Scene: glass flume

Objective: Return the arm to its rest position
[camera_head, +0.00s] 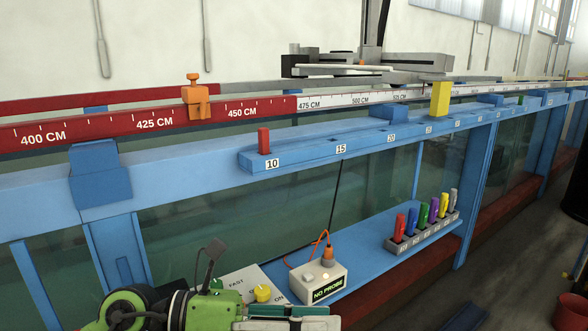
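My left arm, green and black, comes in at the bottom left of the head view. My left gripper (300,319) is at the bottom edge, with grey finger parts pointing right. It is partly cut off by the frame, so I cannot tell whether it is open or shut. It appears in front of the control panel and below the white meter box. I see nothing clearly held in it. My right gripper is not in view.
A white meter box (310,290) reading "NO PROBE" stands on the blue shelf, with an orange-tipped probe and cable. A panel with a yellow knob (262,293) is beside it. Colored plugs (422,214) stand in a grey rack. A red block (264,141) and yellow block (440,99) stand on the blue scale ledge.

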